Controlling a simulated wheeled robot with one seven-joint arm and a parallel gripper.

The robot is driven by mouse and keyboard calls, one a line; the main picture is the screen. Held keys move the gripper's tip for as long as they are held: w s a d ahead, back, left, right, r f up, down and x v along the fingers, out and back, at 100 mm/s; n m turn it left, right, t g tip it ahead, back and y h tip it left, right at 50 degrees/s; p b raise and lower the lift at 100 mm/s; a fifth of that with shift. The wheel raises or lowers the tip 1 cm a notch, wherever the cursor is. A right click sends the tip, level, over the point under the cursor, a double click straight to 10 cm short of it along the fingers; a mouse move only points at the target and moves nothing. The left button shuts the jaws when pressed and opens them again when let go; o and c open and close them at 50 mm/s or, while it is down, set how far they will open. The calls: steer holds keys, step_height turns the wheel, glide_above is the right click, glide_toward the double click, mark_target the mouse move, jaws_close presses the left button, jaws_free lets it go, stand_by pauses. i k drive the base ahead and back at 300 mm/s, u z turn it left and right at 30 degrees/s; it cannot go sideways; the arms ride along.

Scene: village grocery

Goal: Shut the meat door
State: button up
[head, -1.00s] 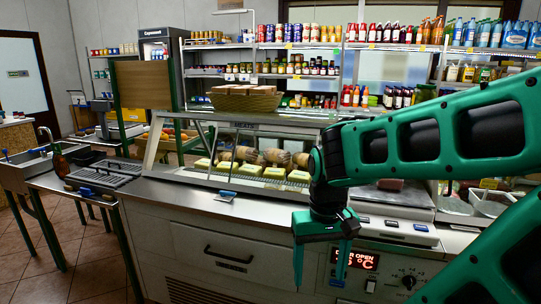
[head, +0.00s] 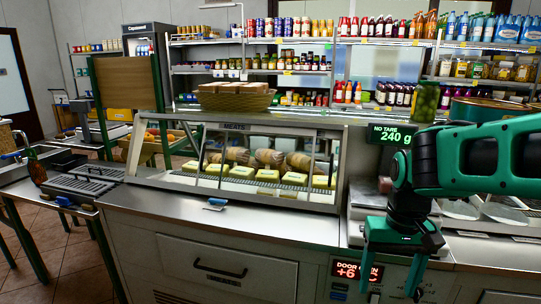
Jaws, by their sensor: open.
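Dark upright frame edges (head: 201,150) cross the glass; I cannot tell exactly where the door panel ends. A red lit display (head: 346,271) below the counter top reads DOOR and +6, its right part hidden by my gripper. My gripper (head: 392,288) is open and empty, pointing down in front of the counter's face, right of the case.
A scale display (head: 396,135) reads 240 g, with the scale beside the case and partly behind my arm. A drawer handle (head: 220,270) is on the counter front. A small blue-handled item (head: 217,202) lies on the bare steel counter top (head: 165,200). Stocked shelves stand behind.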

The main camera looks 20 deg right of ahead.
mark_target(261, 128)
steer(key=z, duration=0.2)
steer(key=i, duration=0.95)
steer(key=u, duration=0.45)
steer(key=k, duration=1.05)
steer(key=u, duration=0.55)
steer(key=i, duration=1.4)
steer(key=z, duration=0.3)
